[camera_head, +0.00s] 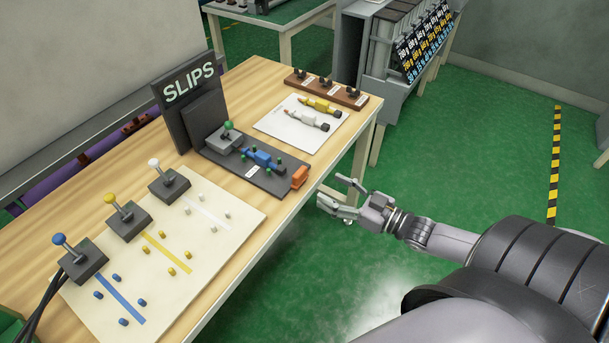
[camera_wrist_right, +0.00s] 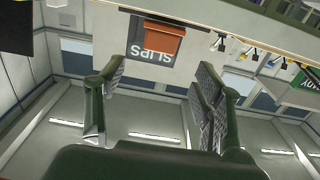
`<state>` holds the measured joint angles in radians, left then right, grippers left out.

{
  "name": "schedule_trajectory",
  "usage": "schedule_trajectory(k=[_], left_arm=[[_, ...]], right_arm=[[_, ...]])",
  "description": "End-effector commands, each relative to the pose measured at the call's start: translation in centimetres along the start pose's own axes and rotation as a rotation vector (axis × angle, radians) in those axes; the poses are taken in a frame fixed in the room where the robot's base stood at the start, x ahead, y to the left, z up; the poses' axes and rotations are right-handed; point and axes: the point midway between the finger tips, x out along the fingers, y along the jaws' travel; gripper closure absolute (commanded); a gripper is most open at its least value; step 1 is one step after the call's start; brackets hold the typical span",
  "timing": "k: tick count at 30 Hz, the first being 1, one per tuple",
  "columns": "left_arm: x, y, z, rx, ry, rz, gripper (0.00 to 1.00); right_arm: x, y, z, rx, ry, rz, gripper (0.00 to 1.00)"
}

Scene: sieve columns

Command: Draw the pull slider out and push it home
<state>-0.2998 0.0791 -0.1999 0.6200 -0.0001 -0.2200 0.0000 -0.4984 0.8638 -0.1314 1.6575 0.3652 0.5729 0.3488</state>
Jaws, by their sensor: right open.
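What looks like the pull slider is an orange block (camera_head: 299,177) at the near right end of a dark base plate (camera_head: 270,180) on the table. A blue body (camera_head: 262,158) with green knobs sits on the plate behind it. My right gripper (camera_head: 340,197) is open and empty, just off the table's front edge, to the right of the orange block and apart from it. In the right wrist view the orange block (camera_wrist_right: 157,39) shows beyond and between the open fingers (camera_wrist_right: 155,85). My left gripper is not in view.
The dark SLIPS sign (camera_head: 190,100) stands behind the base plate. A cream board (camera_head: 225,235) with three joysticks lies to the left. A white sheet (camera_head: 270,124) with two small tools and a brown rack (camera_head: 352,98) lie beyond. Green floor right of the table is clear.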

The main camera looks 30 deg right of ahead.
Motion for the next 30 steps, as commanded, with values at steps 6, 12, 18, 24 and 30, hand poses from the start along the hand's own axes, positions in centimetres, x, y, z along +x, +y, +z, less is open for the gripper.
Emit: schedule_trajectory(k=[6, 12, 18, 24, 30], left_arm=[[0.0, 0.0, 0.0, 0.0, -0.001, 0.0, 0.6], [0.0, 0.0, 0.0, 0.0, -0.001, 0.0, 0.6], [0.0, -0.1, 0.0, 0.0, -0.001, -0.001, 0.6], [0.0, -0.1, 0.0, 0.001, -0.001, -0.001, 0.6], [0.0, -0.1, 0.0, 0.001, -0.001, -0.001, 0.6]], right_arm=[[4.1, 0.0, -0.2, -0.003, 0.005, -0.001, 0.38], [7.1, 0.0, -0.1, -0.003, 0.003, 0.0, 0.38], [8.8, 0.0, -0.1, -0.001, 0.001, -0.001, 0.38], [9.1, 0.0, 0.0, -0.002, -0.001, 0.0, 0.38], [9.1, 0.0, 0.0, -0.002, -0.001, -0.001, 0.4]])
